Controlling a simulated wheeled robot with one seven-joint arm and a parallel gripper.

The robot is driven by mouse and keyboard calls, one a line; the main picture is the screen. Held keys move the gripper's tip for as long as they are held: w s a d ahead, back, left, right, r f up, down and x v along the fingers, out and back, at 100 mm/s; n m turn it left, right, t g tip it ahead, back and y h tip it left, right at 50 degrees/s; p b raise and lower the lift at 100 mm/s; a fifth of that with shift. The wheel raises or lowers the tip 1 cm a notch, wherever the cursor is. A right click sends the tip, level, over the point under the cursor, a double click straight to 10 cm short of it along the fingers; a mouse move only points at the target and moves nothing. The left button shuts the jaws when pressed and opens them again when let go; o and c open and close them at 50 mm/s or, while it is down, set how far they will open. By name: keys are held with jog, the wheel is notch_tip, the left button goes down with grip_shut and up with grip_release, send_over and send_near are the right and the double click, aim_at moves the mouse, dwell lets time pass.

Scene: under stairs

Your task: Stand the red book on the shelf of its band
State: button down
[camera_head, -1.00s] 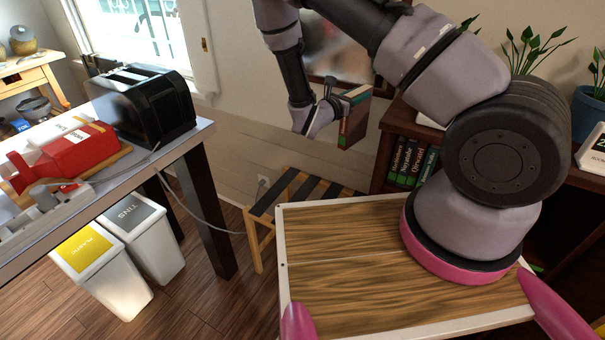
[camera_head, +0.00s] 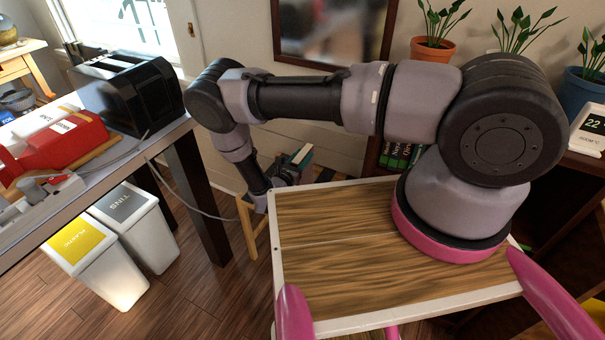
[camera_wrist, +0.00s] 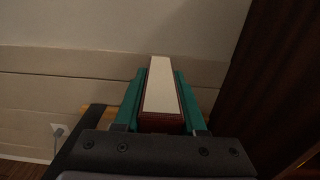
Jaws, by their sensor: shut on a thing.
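My gripper (camera_head: 289,172) is shut on the red book (camera_wrist: 160,122). In the wrist view the book stands between two teal fingers, its pale page edge up and a dark red face towards me. In the head view only a small part of the book shows beyond my wooden deck. A dark wooden bookcase (camera_head: 371,150) stands behind my deck, with several green books (camera_head: 397,155) upright on a shelf. My arm and deck hide much of this bookcase. I cannot tell which shelf matches the red book.
A slatted stool (camera_head: 247,232) stands near the gripper, partly hidden by my deck. A table (camera_head: 95,175) with a black toaster (camera_head: 125,93) is at left, with two white bins (camera_head: 139,226) beneath. Potted plants (camera_head: 432,49) and a digital clock (camera_head: 588,132) stand on the bookcase top.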

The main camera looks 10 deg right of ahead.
jog(key=shift+f, duration=2.85)
jog(key=shift+c, duration=2.4)
grip_release()
jog(key=v, duration=1.2)
jog(key=shift+r, duration=0.25)
